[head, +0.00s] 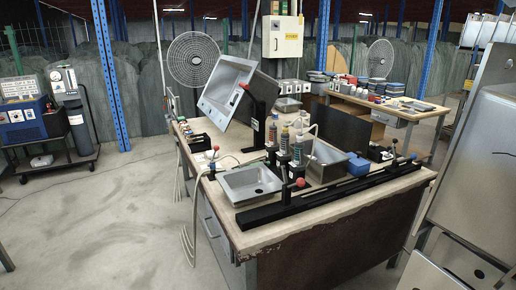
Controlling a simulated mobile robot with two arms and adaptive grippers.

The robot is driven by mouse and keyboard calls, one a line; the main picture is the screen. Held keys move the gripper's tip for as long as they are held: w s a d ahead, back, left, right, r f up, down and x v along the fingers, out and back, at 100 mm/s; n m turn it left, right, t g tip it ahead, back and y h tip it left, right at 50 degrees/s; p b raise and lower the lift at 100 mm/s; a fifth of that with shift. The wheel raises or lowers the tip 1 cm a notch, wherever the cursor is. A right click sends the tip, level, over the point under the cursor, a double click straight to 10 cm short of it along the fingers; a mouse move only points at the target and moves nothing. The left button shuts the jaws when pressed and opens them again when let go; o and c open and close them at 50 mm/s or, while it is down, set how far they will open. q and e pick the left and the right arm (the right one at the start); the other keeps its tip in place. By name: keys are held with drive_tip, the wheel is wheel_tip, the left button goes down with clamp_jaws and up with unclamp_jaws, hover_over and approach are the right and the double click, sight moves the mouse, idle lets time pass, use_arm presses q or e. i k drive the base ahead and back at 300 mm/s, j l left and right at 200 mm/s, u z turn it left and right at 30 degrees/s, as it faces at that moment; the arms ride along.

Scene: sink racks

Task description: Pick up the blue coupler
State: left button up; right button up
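A workbench (262,240) with a light top stands in the middle of the head view. A small blue piece (212,174) sits near the bench's left edge, beside a red ball knob and a pale hose. A larger blue block (359,166) sits on the right part of the bench, behind a long black rail (318,200). Both are too small to tell which is the blue coupler. Neither of my grippers is in view.
A tilted panel (226,90) stands behind. A cart (72,150) is at the left, metal cabinets (480,165) at the right.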

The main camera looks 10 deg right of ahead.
sight(212, 166)
drive_tip(key=i+z, duration=0.1)
drive_tip(key=z, duration=0.35)
drive_tip(key=i+j+z, duration=0.1)
drive_tip(key=z, duration=0.35)
drive_tip(key=i+j+z, duration=0.2)
drive_tip(key=j, duration=0.2)
drive_tip(key=i+j+z, duration=0.15)
drive_tip(key=j, duration=0.25)
drive_tip(key=i+j+z, duration=0.2)
drive_tip(key=j, duration=0.25)
drive_tip(key=j+z, duration=0.15)
drive_tip(key=j, duration=0.3)
drive_tip(key=i+j+z, duration=0.2)
drive_tip(key=j, duration=0.25)
drive_tip(key=k, duration=0.05)
